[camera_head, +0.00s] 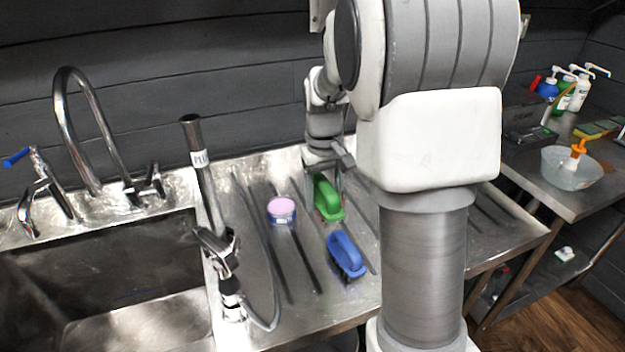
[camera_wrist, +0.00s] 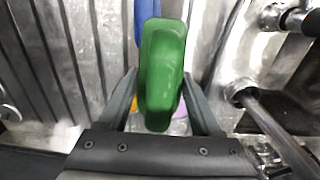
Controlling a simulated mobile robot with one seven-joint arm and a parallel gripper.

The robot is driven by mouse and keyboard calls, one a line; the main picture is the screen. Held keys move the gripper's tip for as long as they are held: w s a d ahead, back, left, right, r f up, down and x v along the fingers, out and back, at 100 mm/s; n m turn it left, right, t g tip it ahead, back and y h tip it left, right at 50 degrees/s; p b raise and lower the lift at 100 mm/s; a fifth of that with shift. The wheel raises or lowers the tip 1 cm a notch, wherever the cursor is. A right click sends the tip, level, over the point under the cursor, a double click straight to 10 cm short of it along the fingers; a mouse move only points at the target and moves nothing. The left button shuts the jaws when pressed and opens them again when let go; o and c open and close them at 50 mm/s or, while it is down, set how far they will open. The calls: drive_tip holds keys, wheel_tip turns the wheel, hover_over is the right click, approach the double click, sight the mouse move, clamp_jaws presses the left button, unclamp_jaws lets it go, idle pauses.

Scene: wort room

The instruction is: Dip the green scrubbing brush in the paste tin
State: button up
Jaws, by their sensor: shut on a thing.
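The green scrubbing brush (camera_head: 327,197) is on or just above the ridged steel drainboard, right of the tin in the head view. My gripper (camera_head: 338,168) is shut on its handle from above. In the wrist view the green brush (camera_wrist: 162,75) lies between the two fingers of my gripper (camera_wrist: 165,105). The paste tin (camera_head: 282,212), with pink-lilac paste and a blue and white label, stands just left of the brush. In the wrist view it is mostly hidden behind the brush. Whether the bristles touch the drainboard cannot be told.
A blue brush (camera_head: 346,255) lies in front of the green one. A spray tap with hose (camera_head: 220,250) stands left of the tin, beside the sink (camera_head: 110,275). A side table at right holds a clear bowl (camera_head: 570,170) and several bottles. The drainboard (camera_head: 265,180) behind the tin is clear.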

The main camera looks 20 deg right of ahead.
drive_tip(key=w+a+f+p, duration=0.2)
drive_tip(key=w+a+p, duration=0.15)
drive_tip(key=w, duration=0.35)
drive_tip(key=w+a+f+p, duration=0.2)
drive_tip(key=w+p, duration=0.2)
drive_tip(key=w, duration=0.4)
drive_tip(key=shift+a+f+b, duration=0.15)
drive_tip(key=shift+f+b, duration=1.5)
drive_tip(key=shift+f, duration=0.95)
drive_tip(key=shift+s+f, duration=0.1)
drive_tip(key=shift+f, duration=0.2)
wheel_tip(320, 180, up, 7)
drive_tip(key=p, duration=0.3)
drive_tip(key=shift+p, duration=0.4)
